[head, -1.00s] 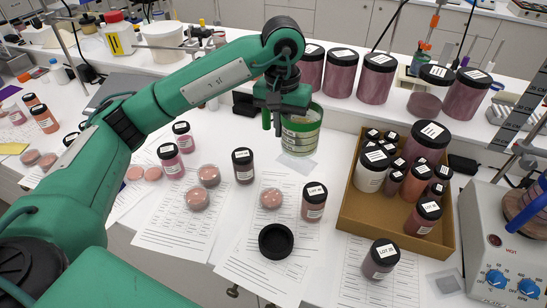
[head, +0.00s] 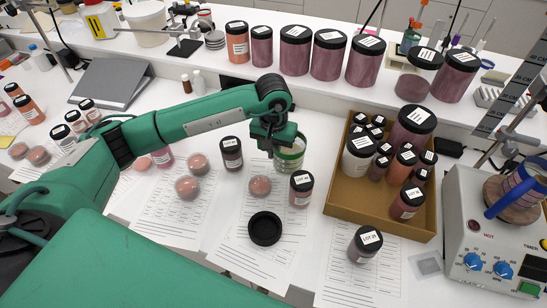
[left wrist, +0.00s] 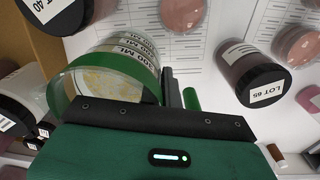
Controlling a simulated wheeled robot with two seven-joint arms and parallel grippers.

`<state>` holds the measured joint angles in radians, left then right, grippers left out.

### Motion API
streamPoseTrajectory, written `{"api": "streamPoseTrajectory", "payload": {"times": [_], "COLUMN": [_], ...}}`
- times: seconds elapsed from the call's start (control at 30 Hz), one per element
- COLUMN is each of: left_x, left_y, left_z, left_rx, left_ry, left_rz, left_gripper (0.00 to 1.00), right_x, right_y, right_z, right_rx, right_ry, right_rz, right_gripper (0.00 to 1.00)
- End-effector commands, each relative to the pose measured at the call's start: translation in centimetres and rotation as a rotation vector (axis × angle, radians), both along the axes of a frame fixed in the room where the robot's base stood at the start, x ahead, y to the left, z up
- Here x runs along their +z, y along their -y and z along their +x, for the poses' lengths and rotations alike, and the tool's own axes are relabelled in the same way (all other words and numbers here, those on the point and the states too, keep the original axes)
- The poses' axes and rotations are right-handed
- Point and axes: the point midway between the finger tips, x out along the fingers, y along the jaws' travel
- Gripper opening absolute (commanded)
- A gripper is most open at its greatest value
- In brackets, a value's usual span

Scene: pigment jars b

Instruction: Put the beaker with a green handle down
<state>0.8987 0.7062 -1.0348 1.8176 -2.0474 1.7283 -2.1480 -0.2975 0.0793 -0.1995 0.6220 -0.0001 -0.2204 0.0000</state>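The beaker (head: 290,157), clear with a green band and pale contents, is upright at mid-table in the head view, between a dark-lidded jar and the cardboard box. In the left wrist view the beaker (left wrist: 112,62) is close up, its "ML" marking and open mouth showing. My left gripper (head: 272,147) is beside the beaker's left side. In the left wrist view its fingers (left wrist: 180,95) look closed at the green handle, which they mostly hide. The beaker's base is at or very near the table; I cannot tell whether it touches. My right gripper is not in view.
A dark-lidded jar (head: 231,153) stands left of the beaker, another jar (head: 301,188) just in front. A cardboard box (head: 345,200) of jars is to the right. A black lid (head: 264,229) and pink dishes (head: 187,188) lie on the papers. Large jars line the raised shelf behind.

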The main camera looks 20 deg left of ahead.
Motion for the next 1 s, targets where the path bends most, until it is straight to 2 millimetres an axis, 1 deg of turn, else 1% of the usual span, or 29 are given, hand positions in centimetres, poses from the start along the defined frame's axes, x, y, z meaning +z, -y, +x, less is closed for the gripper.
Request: {"api": "streamPoseTrajectory", "payload": {"times": [0.03, 0.27, 0.4, 0.5, 0.73, 0.87, 0.9, 0.97, 1.0], "left_x": [-0.3, -2.0, -4.0, -4.9, -5.0, -5.3, -5.2, -5.2, -5.2], "left_y": [0.1, 0.0, 0.0, 0.1, 0.0, 0.0, 0.0, 0.0, 0.0], "left_z": [0.0, 0.0, 0.0, 0.0, 0.1, 0.1, 0.0, 0.0, 0.0], "left_rx": [0.001, 0.001, 0.002, 0.000, 0.000, 0.000, 0.000, 0.000, 0.000], "left_ry": [-0.001, -0.001, -0.002, 0.000, 0.002, 0.002, 0.000, 0.000, 0.000], "left_rz": [-0.002, -0.001, -0.001, -0.002, -0.001, -0.001, 0.000, 0.000, 0.000], "left_gripper": [0.00, 0.00, 0.00, 0.00, 0.00, 0.00, 0.12, 0.23, 0.26], "right_x": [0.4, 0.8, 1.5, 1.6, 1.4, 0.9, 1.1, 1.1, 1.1], "right_y": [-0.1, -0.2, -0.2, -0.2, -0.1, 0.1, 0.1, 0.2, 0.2], "right_z": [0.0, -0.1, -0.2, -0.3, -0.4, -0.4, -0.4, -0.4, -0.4], "right_rx": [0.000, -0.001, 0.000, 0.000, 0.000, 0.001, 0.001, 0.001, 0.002], "right_ry": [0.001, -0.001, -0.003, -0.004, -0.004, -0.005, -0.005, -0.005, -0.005], "right_rz": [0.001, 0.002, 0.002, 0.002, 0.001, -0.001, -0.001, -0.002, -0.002], "right_gripper": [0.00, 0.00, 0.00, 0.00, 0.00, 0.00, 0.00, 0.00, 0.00]}}
